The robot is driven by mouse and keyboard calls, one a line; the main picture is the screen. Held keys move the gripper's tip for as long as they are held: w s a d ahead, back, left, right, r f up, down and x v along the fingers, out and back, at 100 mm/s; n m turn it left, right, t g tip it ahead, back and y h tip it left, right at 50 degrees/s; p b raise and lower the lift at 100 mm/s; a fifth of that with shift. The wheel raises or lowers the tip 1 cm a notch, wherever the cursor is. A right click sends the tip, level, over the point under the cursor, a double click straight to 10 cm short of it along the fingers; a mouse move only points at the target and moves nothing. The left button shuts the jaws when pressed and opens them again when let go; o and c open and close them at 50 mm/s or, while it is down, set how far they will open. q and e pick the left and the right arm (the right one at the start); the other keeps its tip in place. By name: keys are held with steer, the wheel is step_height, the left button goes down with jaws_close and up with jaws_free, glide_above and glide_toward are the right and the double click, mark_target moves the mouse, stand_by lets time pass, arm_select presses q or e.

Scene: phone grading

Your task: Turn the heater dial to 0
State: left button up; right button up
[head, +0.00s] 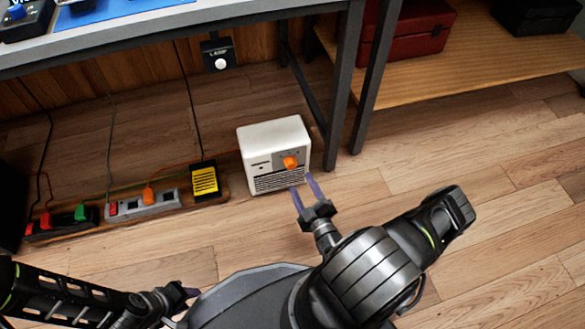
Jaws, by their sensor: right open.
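The heater (262,146) is a small white box with a dark grille, standing on the floor under the workbench. Its orange dial (290,162) is on the front face, on a grey panel whose marks are too small to read. My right gripper (307,185) is open just in front of and below the dial, with its two purple fingers pointing toward the heater. I cannot tell whether a finger touches the heater. My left gripper (190,292) is low at the left, far from the heater, and its finger opening is not clear.
Power strips (142,203) with coloured plugs and a yellow-black box (204,181) lie left of the heater. A lamp switch (218,55) hangs under the bench. Metal table legs (345,90) stand close behind the heater at right. The floor (500,200) at right is clear.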

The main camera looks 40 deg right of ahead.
mark_target(292, 167)
steer(key=b+x, duration=0.2)
steer(key=x, duration=0.5)
steer(key=shift+a+f, duration=0.1)
steer(key=shift+w, duration=0.4)
steer(key=shift+c, duration=0.4)
jaws_close()
